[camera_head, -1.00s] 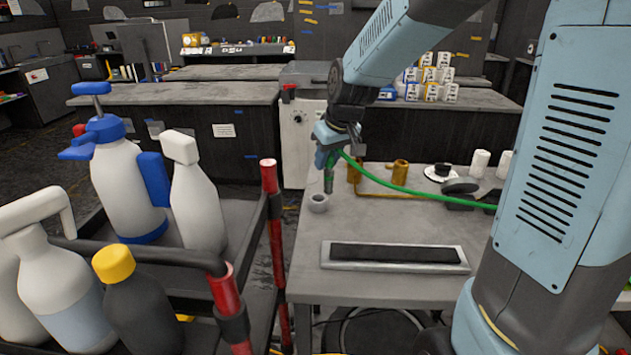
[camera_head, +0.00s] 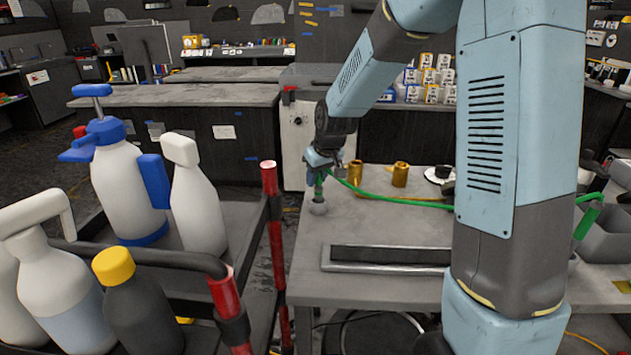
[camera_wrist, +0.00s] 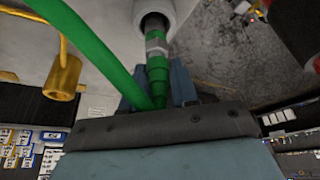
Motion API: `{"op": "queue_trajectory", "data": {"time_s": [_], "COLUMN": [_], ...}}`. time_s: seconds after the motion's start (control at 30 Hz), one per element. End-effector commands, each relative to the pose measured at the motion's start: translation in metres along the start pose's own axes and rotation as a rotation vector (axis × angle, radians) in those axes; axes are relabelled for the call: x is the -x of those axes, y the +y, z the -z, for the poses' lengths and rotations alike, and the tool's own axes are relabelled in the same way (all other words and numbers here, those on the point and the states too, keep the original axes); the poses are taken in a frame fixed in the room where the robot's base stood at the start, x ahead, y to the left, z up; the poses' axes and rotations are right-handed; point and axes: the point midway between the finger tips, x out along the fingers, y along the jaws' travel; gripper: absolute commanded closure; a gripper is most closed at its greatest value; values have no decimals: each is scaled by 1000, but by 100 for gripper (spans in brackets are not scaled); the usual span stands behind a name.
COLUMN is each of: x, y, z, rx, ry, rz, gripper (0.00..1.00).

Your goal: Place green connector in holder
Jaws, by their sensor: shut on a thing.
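A green hose (camera_wrist: 95,50) runs from the connector past my gripper fingers (camera_wrist: 160,88).
Two brass fittings (camera_head: 356,172) (camera_head: 400,174) stand right of my gripper. A dark-topped grey tray (camera_head: 390,258) lies in front on the table. A cart with spray bottles (camera_head: 125,180) and red posts (camera_head: 272,210) stands left.

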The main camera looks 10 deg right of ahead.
Motion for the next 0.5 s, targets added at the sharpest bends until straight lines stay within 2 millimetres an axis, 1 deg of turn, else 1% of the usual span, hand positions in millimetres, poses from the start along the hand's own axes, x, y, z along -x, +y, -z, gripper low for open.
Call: {"op": "queue_trajectory", "data": {"time_s": [0.03,0.1,0.47,0.5], "x": [-7,-12,-15,-15], "y": [0,0,0,0], "z": [-4,-5,-6,-6], "rx": [0,0,-1,-1], "ry": [-3,-1,0,0], "rz": [1,1,0,0], "gripper": [100,100,100,68]}}
